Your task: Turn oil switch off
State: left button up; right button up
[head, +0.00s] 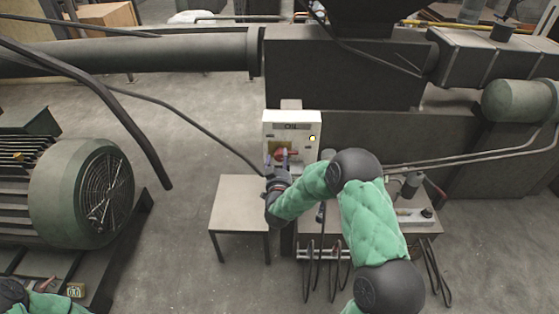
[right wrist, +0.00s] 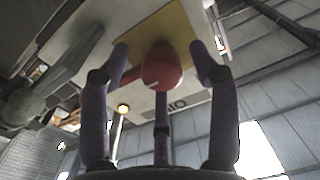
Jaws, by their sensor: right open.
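The oil switch is a white box (head: 291,117) labelled OIL in the head view. It has a yellow plate and a red knob (head: 281,154) on its front. In the right wrist view the red knob (right wrist: 161,70) stands in front of the yellow plate (right wrist: 172,33). My right gripper (right wrist: 160,52) is open, with two fingers on either side of the knob and a third finger below it. Gaps show between the side fingers and the knob. In the head view the right gripper (head: 281,163) partly hides the knob. My left gripper is not seen.
A large green motor (head: 82,190) is at far left. Dark machinery (head: 340,70) stands behind. Cables hang near the box.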

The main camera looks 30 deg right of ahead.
jog(key=shift+w+d, duration=0.25)
jog(key=shift+w, duration=0.15)
jog(key=c, duration=1.1)
jog(key=shift+c, duration=0.2)
